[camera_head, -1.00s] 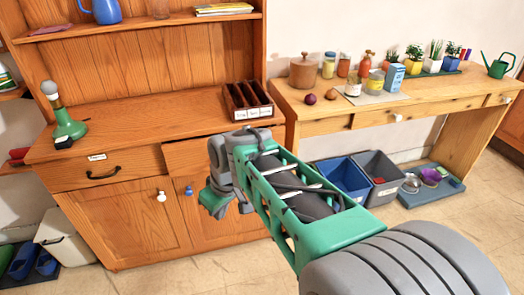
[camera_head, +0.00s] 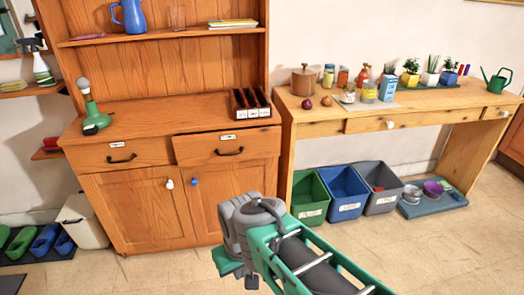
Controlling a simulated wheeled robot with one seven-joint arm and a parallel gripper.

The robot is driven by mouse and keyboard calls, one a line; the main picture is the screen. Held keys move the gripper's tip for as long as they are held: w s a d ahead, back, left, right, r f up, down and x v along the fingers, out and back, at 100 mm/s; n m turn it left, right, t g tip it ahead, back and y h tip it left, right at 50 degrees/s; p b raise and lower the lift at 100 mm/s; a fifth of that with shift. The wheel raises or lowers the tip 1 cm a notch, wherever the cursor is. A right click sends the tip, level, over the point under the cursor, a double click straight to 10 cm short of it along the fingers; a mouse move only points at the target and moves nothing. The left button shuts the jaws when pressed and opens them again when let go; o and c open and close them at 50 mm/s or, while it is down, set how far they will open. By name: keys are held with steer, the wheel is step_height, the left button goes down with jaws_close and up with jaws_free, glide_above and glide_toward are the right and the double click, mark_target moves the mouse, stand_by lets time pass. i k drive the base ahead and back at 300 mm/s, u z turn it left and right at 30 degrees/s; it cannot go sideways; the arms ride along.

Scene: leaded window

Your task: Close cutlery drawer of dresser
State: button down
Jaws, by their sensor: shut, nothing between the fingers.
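The wooden dresser (camera_head: 150,205) stands at the left with two drawers side by side. The left drawer (camera_head: 95,156) looks flush with the front. The right drawer (camera_head: 190,151) stands out a little from the front, so it is partly open. Each drawer has a dark handle and a small white label that I cannot read, so I cannot tell which is for cutlery. My gripper (camera_head: 238,274) is low in front of the dresser's right door, apart from the drawers. It is shut and empty, with its fingertips partly hidden by the wrist.
A cutlery-style box with compartments (camera_head: 250,104) and a green lamp (camera_head: 92,110) stand on the dresser top. A wooden side table (camera_head: 410,118) is at the right, with bins (camera_head: 346,189) beneath it. Floor (camera_head: 160,268) in front of the dresser is clear.

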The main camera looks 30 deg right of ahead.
mark_target(212, 146)
steer(key=u, duration=0.2)
steer(key=i, duration=1.1)
steer(key=z, duration=0.25)
